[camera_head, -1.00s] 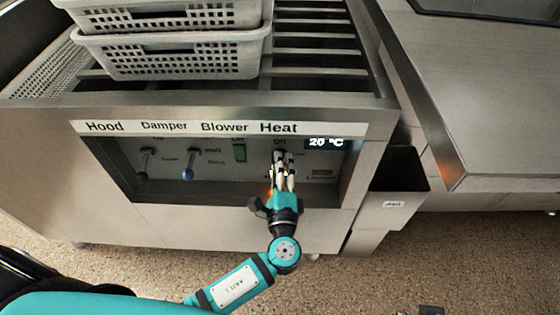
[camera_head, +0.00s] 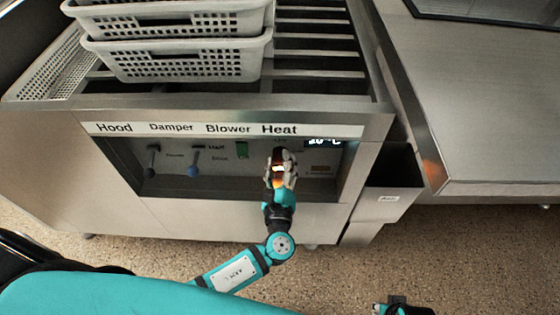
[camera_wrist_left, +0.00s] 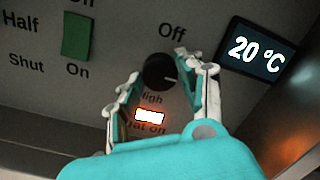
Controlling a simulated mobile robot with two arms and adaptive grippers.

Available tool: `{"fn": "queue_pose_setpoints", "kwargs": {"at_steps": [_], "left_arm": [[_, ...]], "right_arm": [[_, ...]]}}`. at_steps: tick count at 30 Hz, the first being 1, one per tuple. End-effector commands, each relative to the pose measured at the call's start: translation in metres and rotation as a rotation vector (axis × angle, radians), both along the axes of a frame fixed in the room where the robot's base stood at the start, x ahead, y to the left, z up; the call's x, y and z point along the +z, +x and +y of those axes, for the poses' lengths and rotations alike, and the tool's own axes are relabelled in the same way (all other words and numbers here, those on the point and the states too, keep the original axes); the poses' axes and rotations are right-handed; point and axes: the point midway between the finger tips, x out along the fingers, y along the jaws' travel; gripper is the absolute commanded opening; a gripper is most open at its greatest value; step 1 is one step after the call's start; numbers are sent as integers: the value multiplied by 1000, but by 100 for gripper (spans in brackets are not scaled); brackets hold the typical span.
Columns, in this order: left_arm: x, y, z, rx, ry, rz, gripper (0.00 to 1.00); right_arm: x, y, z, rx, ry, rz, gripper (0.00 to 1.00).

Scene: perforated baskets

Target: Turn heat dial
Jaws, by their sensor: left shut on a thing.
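The heat dial (camera_wrist_left: 158,72) is a round black knob with a white pointer line, on the grey panel below the "Off" label. In the left wrist view its pointer points to the right. My left gripper (camera_wrist_left: 158,84) is shut on the dial, one finger on either side; it also shows in the head view (camera_head: 281,160), where it hides the dial. The display (camera_wrist_left: 254,48) beside the dial reads 20 °C. A lit indicator (camera_wrist_left: 149,116) glows below the dial. At the bottom right of the head view, part of my right arm shows; its fingers are unclear.
The green blower switch (camera_wrist_left: 76,36) is left of the dial. The damper lever (camera_head: 195,165) and hood lever (camera_head: 151,165) stand further left. Stacked perforated baskets (camera_head: 180,62) rest on the rails above.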

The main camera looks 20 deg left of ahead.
Motion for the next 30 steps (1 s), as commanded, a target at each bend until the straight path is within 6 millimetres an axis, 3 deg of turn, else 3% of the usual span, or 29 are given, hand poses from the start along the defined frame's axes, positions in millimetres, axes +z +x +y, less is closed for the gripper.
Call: {"fn": "queue_pose_setpoints", "kwargs": {"at_steps": [13,14,18,30], "left_arm": [[-3,-1,-1,-4,8,9,6],[-3,-1,-1,-4,8,9,40],[-2,-1,-1,-3,9,7,58],[-3,-8,-3,-1,9,6,61]], "right_arm": [[-2,0,0,0,1,-1,0],[-2,0,0,0,1,-1,0],[-2,0,1,0,1,-2,0],[-2,-1,0,0,-1,3,0]]}}
